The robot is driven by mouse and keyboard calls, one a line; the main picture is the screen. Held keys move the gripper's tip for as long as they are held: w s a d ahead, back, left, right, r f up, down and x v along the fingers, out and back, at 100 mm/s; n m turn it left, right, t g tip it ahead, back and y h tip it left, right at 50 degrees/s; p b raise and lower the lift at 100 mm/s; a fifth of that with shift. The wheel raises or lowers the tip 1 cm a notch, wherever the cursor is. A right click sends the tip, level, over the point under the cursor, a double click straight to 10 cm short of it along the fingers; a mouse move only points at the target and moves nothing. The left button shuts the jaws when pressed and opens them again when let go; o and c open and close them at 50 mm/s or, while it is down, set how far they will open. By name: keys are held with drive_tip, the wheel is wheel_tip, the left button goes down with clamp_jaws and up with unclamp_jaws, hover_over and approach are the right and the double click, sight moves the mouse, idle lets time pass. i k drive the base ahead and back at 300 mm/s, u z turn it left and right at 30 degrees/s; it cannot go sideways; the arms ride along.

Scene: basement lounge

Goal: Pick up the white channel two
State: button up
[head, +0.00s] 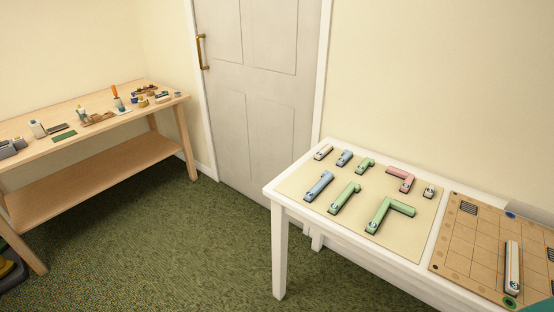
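Several channel pieces lie on a cream mat (300,186) on the white table at right. A short white channel (323,152) lies at the mat's far left corner; its length fits a channel two, but I read no label. A smaller white piece (429,191) lies near the mat's right edge. A longer white channel (512,268) lies on the wooden grid board (459,240) to the right. My gripper is not in view.
Blue channels (319,186), green channels (390,212) and a pink corner piece (401,178) share the mat. A wooden workbench (100,178) with small tools stands at left. Green carpet (190,255) between the tables is clear. A closed door (260,90) is behind.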

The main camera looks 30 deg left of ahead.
sight(320, 156)
drive_tip(key=z, duration=0.4)
drive_tip(key=k, duration=0.2)
drive_tip(key=u, duration=2.05)
drive_tip(key=i, duration=0.8)
drive_tip(key=u, duration=0.45)
drive_tip(key=i, duration=0.75)
drive_tip(key=z, duration=0.8)
drive_tip(key=i, duration=0.95)
drive_tip(key=z, duration=0.85)
